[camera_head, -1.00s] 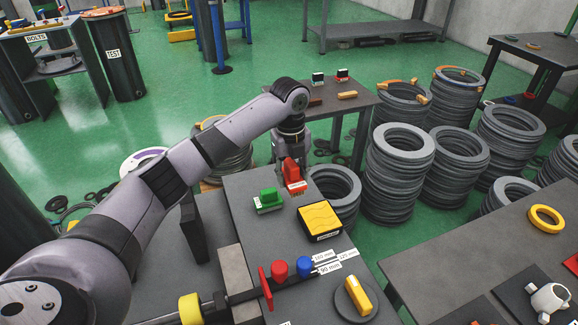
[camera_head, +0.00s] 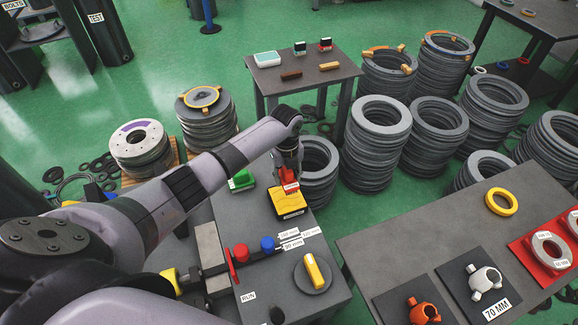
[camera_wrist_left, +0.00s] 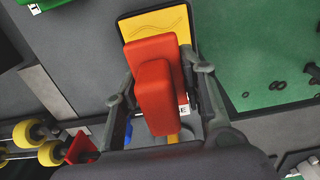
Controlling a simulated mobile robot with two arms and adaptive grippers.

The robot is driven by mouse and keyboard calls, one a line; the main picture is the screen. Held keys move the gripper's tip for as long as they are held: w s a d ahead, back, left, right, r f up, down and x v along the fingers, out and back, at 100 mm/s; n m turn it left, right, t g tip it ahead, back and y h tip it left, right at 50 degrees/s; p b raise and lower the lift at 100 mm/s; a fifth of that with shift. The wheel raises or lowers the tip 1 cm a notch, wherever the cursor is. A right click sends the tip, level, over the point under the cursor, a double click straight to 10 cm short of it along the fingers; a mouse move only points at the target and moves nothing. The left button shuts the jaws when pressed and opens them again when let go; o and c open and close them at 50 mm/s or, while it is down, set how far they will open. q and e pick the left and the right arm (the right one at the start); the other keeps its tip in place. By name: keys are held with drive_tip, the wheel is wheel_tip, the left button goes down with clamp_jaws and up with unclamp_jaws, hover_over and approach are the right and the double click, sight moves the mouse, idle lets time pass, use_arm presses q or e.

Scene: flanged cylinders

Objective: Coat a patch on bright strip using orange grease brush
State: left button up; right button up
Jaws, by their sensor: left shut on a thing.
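My left gripper (camera_head: 289,172) is shut on a red-orange brush (camera_head: 290,188), which points down over the yellow grease pad (camera_head: 289,204) in its black tray. In the left wrist view the brush (camera_wrist_left: 156,95) sits between the fingers and covers the near part of the yellow pad (camera_wrist_left: 160,22). I cannot tell whether the bristles touch the pad. A pale strip (camera_head: 211,258) lies along the left part of the bench, left of the pad. It also shows in the left wrist view (camera_wrist_left: 50,97). My right gripper is not in view.
A green brush (camera_head: 240,180) stands left of the pad. Red (camera_head: 241,252) and blue (camera_head: 267,243) knobs, a yellow bar on a grey disc (camera_head: 309,276) and size labels are nearer. Ring stacks (camera_head: 376,140) stand behind right. A second table (camera_head: 400,250) is at right.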

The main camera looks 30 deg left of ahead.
sight(287, 188)
use_arm(q)
drive_tip(key=shift+f+b, duration=2.85)
drive_tip(key=shift+f, duration=0.15)
drive_tip(key=shift+f+b, duration=0.35)
drive_tip(key=shift+f, duration=0.15)
drive_tip(key=shift+s+f, duration=0.1)
drive_tip(key=shift+p, duration=0.35)
wheel_tip(287, 188, up, 7)
drive_tip(key=p, duration=0.6)
drive_tip(key=shift+p, duration=0.35)
